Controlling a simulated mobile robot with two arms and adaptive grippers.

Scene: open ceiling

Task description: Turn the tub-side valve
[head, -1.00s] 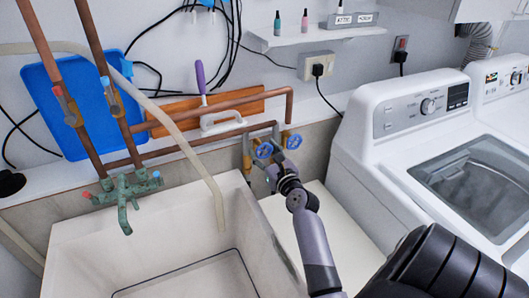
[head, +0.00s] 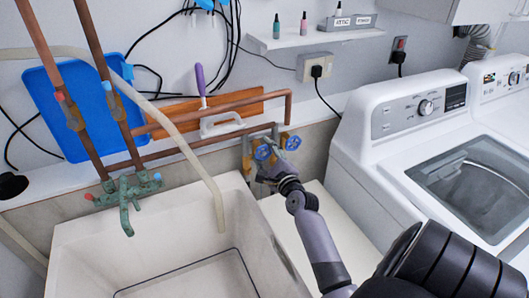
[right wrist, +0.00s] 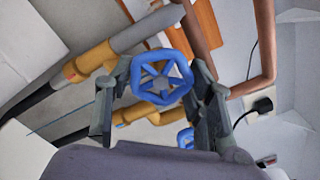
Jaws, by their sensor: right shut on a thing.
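The tub-side valve has a blue spoked handwheel (head: 263,152) on a brass body, low on the wall beside the tub. In the right wrist view its wheel (right wrist: 162,82) sits between the two fingers of my right gripper (right wrist: 155,100), one finger at each side of the rim. My right gripper (head: 260,172) is shut on this wheel. It reaches in from the lower right in the head view and partly covers the valve bodies. My left gripper is not in view.
A second blue handwheel (head: 293,143) is close to the right. The white tub (head: 150,250) lies left, with a green faucet (head: 126,195) and a hanging beige hose (head: 190,150). Copper pipes (head: 225,107) run above. A washing machine (head: 400,160) stands at the right.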

